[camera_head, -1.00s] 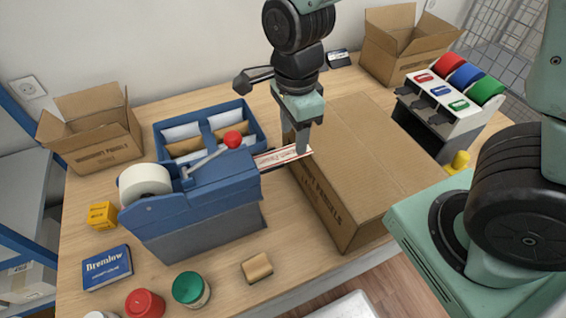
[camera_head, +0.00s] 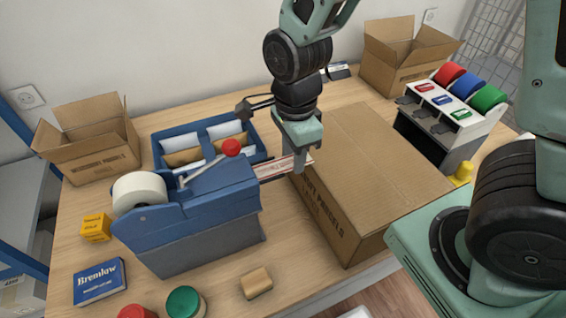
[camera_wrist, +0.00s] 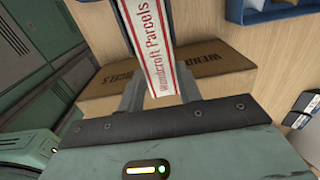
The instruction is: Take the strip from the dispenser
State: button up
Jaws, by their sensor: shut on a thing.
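The blue tape dispenser (camera_head: 185,215) with a grey base stands at the left of the table. It carries a white tape roll (camera_head: 139,190) and a lever with a red knob (camera_head: 231,147). A white strip (camera_head: 277,167) with red print sticks out from its right side. My gripper (camera_head: 301,165) is shut on the strip's free end, beside the large closed carton (camera_head: 375,180). In the wrist view the strip (camera_wrist: 150,45) reads "Wendcroft Parcels" and runs between the fingers (camera_wrist: 160,90). I cannot tell whether the strip's far end is still attached to the dispenser.
A blue tray with envelopes (camera_head: 160,150) stands behind the dispenser. Open boxes stand at the back left (camera_head: 90,150) and back right (camera_head: 400,60). A dispenser with coloured rolls (camera_head: 440,115) is at the right. A tan block (camera_head: 256,283) and jars lie in front.

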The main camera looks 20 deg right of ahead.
jog(key=shift+r, duration=0.1)
jog(key=shift+d+r+p, duration=0.3)
jog(key=shift+r+p, duration=0.45)
jog(key=shift+p, duration=0.15)
jog(key=shift+d+r+p, duration=0.3)
jog(key=shift+r+p, duration=0.4)
jog(key=shift+p, duration=0.15)
jog(key=shift+r, duration=0.1)
notch_tip(320, 180, up, 9)
jog(key=a+p, duration=0.1)
jog(key=p, duration=0.6)
jog(key=shift+a, duration=0.15)
